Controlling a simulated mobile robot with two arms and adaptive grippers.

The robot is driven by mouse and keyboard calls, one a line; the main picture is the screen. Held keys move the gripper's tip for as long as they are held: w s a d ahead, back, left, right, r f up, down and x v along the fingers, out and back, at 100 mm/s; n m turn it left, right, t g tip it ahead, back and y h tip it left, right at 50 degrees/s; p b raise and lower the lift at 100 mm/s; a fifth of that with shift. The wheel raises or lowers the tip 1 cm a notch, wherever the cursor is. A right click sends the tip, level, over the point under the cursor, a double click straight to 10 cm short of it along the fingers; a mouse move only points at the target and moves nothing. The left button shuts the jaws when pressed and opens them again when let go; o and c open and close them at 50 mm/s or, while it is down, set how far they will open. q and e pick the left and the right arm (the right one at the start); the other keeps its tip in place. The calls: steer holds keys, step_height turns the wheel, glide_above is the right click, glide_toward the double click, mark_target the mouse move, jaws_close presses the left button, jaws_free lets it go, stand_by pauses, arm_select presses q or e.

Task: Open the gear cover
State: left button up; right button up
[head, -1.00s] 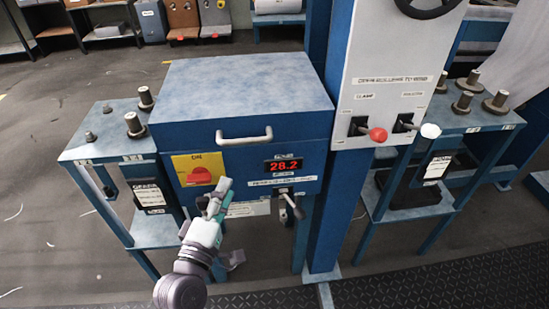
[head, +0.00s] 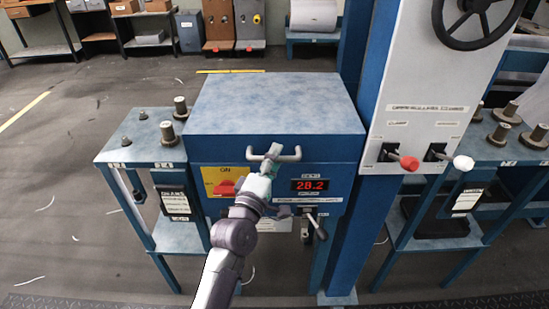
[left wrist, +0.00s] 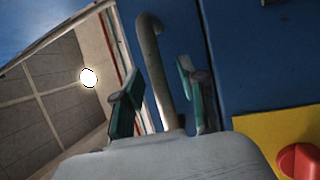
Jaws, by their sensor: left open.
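The gear cover (head: 270,100) is a blue box lid with a pale, mottled top, and it is closed. A light grey bar handle (head: 289,156) is fixed to its front face. My left gripper (head: 272,152) is at the left half of this handle. In the left wrist view the handle (left wrist: 155,70) passes between the two green-padded fingers of the left gripper (left wrist: 158,95). The fingers stand apart, with gaps on either side of the bar. My right gripper does not show.
Below the cover are a yellow panel with a red switch (head: 224,188) and a red display reading 28.2 (head: 311,185). A lever (head: 315,222) sticks out lower right. A blue column (head: 358,200) and control panel with red and white knobs stand right. Side tables hold metal pegs.

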arm_select(q)
jaws_close()
stand_by(0.3)
